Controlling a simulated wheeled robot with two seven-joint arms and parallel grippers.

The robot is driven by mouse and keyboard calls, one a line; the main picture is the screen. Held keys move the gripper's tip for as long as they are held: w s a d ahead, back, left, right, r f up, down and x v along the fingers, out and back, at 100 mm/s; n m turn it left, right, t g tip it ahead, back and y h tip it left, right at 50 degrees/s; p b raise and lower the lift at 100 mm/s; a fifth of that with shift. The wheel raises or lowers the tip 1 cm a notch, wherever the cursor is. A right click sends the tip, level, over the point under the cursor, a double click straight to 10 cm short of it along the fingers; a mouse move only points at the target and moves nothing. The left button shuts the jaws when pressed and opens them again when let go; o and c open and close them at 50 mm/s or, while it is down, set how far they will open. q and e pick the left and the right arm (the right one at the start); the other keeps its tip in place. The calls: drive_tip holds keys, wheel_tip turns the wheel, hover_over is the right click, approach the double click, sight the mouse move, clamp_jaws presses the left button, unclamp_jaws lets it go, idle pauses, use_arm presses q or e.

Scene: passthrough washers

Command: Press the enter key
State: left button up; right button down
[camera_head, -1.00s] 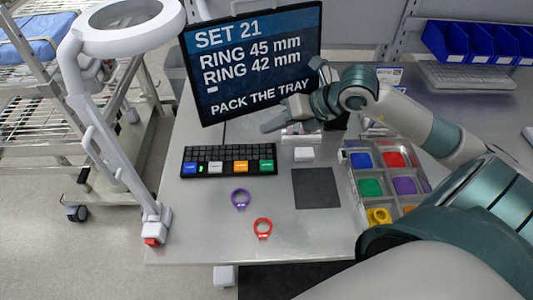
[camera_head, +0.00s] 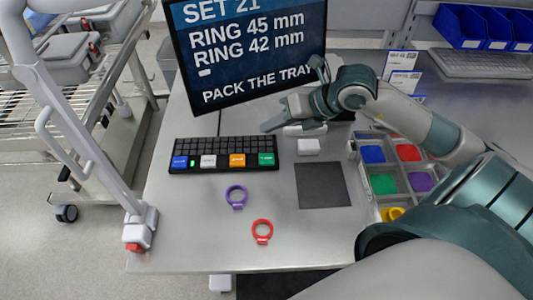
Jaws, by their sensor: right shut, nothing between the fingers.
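A black keyboard (camera_head: 222,150) lies on the grey table, with blue, white, orange and green keys along its front row. The green key (camera_head: 267,159) sits at the right end of that row; its label is too small to read surely, so I cannot tell which key is enter. My right gripper (camera_head: 270,125) is shut and empty. It appears beyond the keyboard's far right corner, in front of the monitor, apart from the keys. My left gripper is not in view.
A monitor (camera_head: 250,50) stands behind the keyboard. A purple ring (camera_head: 236,196), a red ring (camera_head: 262,232), a dark mat (camera_head: 322,185) and a small white block (camera_head: 308,147) lie nearby. A compartment tray (camera_head: 357,160) is at right. A lamp post (camera_head: 75,125) stands at left.

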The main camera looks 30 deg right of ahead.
drive_tip(key=shift+s+f, duration=0.1)
drive_tip(key=shift+f, duration=0.05)
drive_tip(key=shift+f, duration=0.1)
drive_tip(key=b, duration=0.5)
hover_over(271, 160)
wheel_tip(271, 160, down, 7)
drive_tip(key=shift+f, duration=0.1)
drive_tip(key=shift+f+b, duration=0.6)
drive_tip(key=shift+f, duration=0.15)
idle(1.7)
drive_tip(key=shift+f+b, duration=0.4)
drive_tip(key=shift+b, duration=0.05)
